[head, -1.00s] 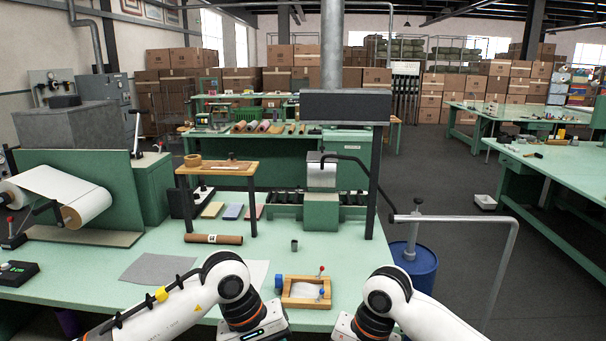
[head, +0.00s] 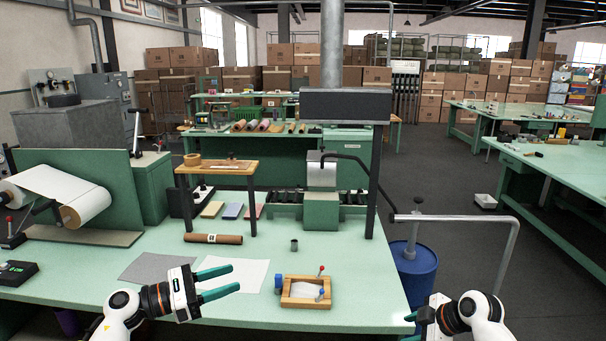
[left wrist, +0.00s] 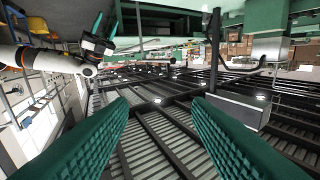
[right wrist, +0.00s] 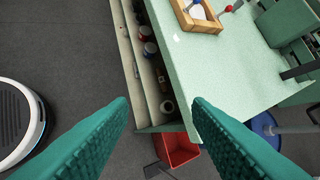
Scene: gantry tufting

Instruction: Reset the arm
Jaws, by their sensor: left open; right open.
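My left gripper (head: 216,283) is open and empty above the front left of the green table (head: 365,290), with its teal fingers pointing right. Its fingers also show spread apart in the left wrist view (left wrist: 162,115). My right gripper (head: 411,326) is at the bottom of the head view, beside the table's front right corner, with its fingers partly cut off by the frame edge. In the right wrist view its two teal fingers (right wrist: 160,112) are spread with nothing between them, over the floor and the table edge.
A wooden frame tray (head: 304,303) stands near the table's front edge. A white sheet (head: 243,274) and a grey sheet (head: 158,266) lie flat. A small dark cup (head: 294,245) stands behind. A blue drum (head: 415,275) and red bin (right wrist: 178,150) are by the table.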

